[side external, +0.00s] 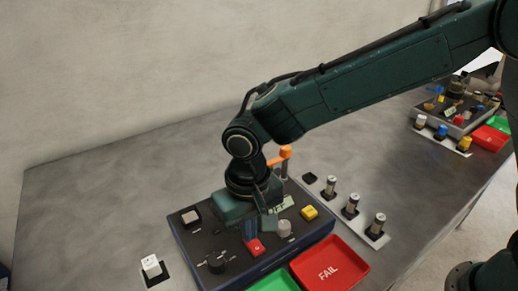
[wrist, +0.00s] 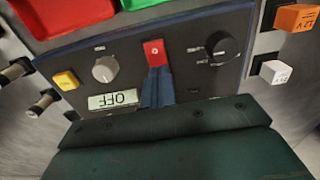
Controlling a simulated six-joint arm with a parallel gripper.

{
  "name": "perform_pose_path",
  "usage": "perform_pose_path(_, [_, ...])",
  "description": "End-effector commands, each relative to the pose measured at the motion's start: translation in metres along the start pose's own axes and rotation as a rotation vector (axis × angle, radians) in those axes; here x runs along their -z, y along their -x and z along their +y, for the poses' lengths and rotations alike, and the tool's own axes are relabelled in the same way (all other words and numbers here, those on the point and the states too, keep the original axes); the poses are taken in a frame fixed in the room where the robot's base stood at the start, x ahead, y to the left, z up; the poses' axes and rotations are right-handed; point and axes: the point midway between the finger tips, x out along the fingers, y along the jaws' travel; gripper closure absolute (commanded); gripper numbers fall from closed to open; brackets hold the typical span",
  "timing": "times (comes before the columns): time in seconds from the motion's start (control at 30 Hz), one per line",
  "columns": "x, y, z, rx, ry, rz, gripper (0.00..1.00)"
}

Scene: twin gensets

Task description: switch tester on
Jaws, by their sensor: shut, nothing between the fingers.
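The tester is a dark panel box (side external: 190,244) with a blue rim, also in the wrist view (wrist: 195,125). A red square control (side external: 255,247) with a pale mark sits on it, seen also in the wrist view (wrist: 154,52). My gripper (side external: 252,236) points down at the panel with its blue fingers shut and empty. In the wrist view the fingertips (wrist: 158,72) are right beside the red control and overlap its near edge; I cannot tell whether they touch. The display (wrist: 116,100) reads OFF, upside down in the wrist view.
A grey knob (wrist: 105,68), a yellow button (wrist: 66,80) and a black dial (wrist: 222,48) share the panel. A red FAIL tray (side external: 330,266) and a green tray (side external: 272,285) adjoin it. Metal cylinders (side external: 351,206) stand right; a white block (side external: 151,265) stands left. Bare table lies at far left.

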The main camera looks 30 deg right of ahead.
Motion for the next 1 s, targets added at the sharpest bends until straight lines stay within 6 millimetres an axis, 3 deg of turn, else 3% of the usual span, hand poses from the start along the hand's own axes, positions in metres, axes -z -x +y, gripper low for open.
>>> perform_pose_path(0.43, [-0.001,0.001,0.0,-0.001,0.001,-0.002,1.0])
perform_pose_path(1.0, [0.0,0.032,0.0,0.0,0.0,0.0,1.0])
